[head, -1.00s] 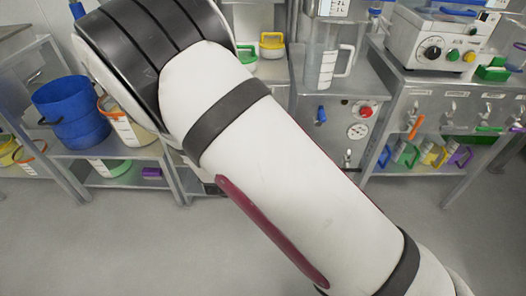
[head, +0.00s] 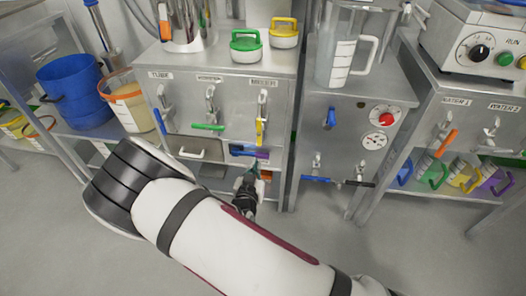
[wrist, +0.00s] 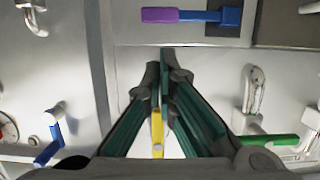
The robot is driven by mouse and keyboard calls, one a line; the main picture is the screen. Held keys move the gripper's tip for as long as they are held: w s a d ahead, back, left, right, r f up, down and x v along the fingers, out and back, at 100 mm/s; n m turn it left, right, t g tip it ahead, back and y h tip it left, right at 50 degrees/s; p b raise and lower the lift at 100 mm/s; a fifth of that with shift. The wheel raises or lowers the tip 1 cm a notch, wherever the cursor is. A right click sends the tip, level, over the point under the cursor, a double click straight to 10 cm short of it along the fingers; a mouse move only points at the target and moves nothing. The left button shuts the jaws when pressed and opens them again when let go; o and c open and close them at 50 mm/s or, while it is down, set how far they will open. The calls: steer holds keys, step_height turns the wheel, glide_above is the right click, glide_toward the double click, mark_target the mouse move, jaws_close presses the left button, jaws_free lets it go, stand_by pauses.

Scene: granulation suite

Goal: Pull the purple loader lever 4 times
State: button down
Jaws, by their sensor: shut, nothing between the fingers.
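The purple lever (head: 263,154) sits low on the front of the middle steel cabinet, beside a blue piece (head: 240,150). In the wrist view the purple lever (wrist: 173,15) lies level near the top edge, joined at its right end to the blue piece (wrist: 229,17). My gripper (head: 250,174) is just below and in front of the lever in the head view. In the wrist view my gripper (wrist: 166,65) has its dark green fingers shut and empty, tips pointing toward the lever with a small gap in the picture. Whether they touch cannot be told.
The yellow lever (wrist: 157,130) shows between my finger links. Clear floor (head: 70,220) lies at left.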

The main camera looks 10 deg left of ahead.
mark_target(263, 146)
steer(key=shift+w, duration=0.15)
steer(key=b+x, duration=0.3)
steer(key=x, duration=0.6)
steer(key=shift+w+f, duration=0.1)
steer(key=shift+w, duration=0.25)
steer(key=shift+d, duration=0.1)
